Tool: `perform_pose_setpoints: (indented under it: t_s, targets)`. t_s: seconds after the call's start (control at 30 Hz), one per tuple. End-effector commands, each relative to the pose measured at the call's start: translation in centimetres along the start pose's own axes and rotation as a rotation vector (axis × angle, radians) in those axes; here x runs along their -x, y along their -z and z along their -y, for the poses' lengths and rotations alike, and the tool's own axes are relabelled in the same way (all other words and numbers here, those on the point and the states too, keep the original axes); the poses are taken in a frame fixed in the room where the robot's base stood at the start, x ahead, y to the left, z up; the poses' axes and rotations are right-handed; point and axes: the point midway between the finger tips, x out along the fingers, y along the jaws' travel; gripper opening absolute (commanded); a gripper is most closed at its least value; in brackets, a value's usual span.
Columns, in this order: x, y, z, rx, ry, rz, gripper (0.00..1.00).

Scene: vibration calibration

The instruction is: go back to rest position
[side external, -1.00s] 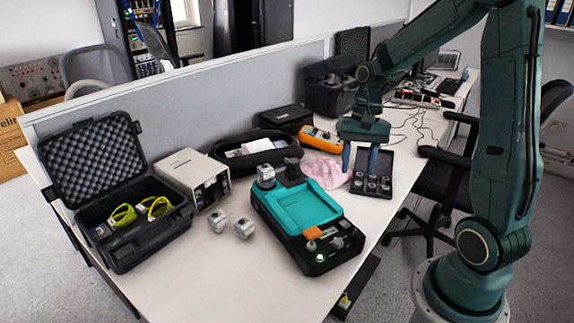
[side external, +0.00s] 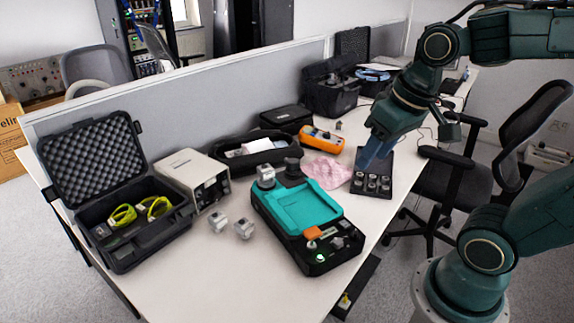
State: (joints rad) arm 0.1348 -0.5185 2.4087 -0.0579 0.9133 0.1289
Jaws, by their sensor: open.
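My gripper (side external: 374,152) is over the upper part of the black tray (side external: 372,191), at the right side of the table. Its blue fingers point down and to the left, and no object shows between them. The tray holds several small metallic pieces. The teal-and-black calibration device (side external: 305,207) stands in the middle of the table, with a green light lit at its front. A grey cube-shaped sensor (side external: 266,175) is at its back left corner. Two more grey cubes, one (side external: 218,223) and another (side external: 244,229), lie on the table to the left of the device.
A pink cloth (side external: 327,172) lies between the device and the tray. An orange meter (side external: 321,139) and black cases stand behind. An open black case (side external: 135,225) with yellow-green straps and a beige box (side external: 193,178) are at left. The front table is clear.

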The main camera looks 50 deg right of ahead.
Motion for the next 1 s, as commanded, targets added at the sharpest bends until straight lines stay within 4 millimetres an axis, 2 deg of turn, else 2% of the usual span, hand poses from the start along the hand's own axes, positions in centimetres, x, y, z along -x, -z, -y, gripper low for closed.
perform_pose_setpoints:
  t_s: [0.2, 0.4, 1.0]
  targets:
    - [1.6, -2.2, 0.9, 0.136, 0.017, -0.099, 0.45]
    - [2.2, -3.2, 1.1, 0.199, 0.025, -0.145, 0.45]
    - [2.3, -3.4, 1.1, 0.209, 0.025, -0.151, 0.45]
